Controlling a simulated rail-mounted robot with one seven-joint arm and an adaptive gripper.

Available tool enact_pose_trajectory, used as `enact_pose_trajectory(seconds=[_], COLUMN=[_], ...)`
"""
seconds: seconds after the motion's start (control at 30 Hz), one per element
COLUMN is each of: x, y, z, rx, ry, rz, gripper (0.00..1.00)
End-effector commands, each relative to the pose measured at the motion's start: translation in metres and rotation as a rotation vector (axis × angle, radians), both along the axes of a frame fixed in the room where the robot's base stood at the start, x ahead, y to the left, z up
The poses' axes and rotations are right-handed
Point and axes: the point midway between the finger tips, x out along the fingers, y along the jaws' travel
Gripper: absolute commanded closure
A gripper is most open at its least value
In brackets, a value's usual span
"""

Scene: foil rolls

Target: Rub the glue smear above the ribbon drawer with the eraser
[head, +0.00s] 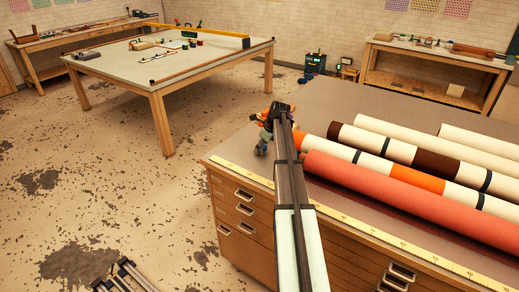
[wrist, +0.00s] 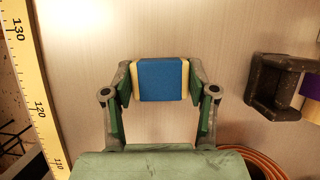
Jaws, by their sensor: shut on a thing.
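My gripper (wrist: 160,82) is shut on the eraser (wrist: 161,80), a block with a blue sleeve and cream ends, held between its two fingers in the wrist view. Behind the eraser is the plain grey-brown worktop (wrist: 220,40); I cannot tell whether they touch. In the head view my gripper (head: 263,140) is over the worktop's left end, small and partly hidden by my arm. The drawer cabinet (head: 238,232) below has several drawers with metal handles. I cannot make out which is the ribbon drawer. No glue smear is discernible in either view.
A yellow ruler strip (head: 345,217) runs along the worktop's front edge. Several rolls, including a coral one (head: 400,190), lie to the right of my arm. A dark bracket (wrist: 276,86) stands right of my gripper. A long table (head: 190,65) stands farther back.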

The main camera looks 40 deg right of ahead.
Motion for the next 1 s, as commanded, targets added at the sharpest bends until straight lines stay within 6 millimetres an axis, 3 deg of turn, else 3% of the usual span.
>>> enact_pose_trajectory(seconds=[0.27, 0.4, 1.0], x=[0.014, 0.013, 0.017], y=[-0.019, -0.014, -0.007], z=[0.001, 0.025, 0.077], rx=[0.0, 0.0, 0.0], ry=[0.0, -0.001, -0.001], rz=[0.007, 0.009, 0.019], gripper=[0.7, 0.7, 0.7])
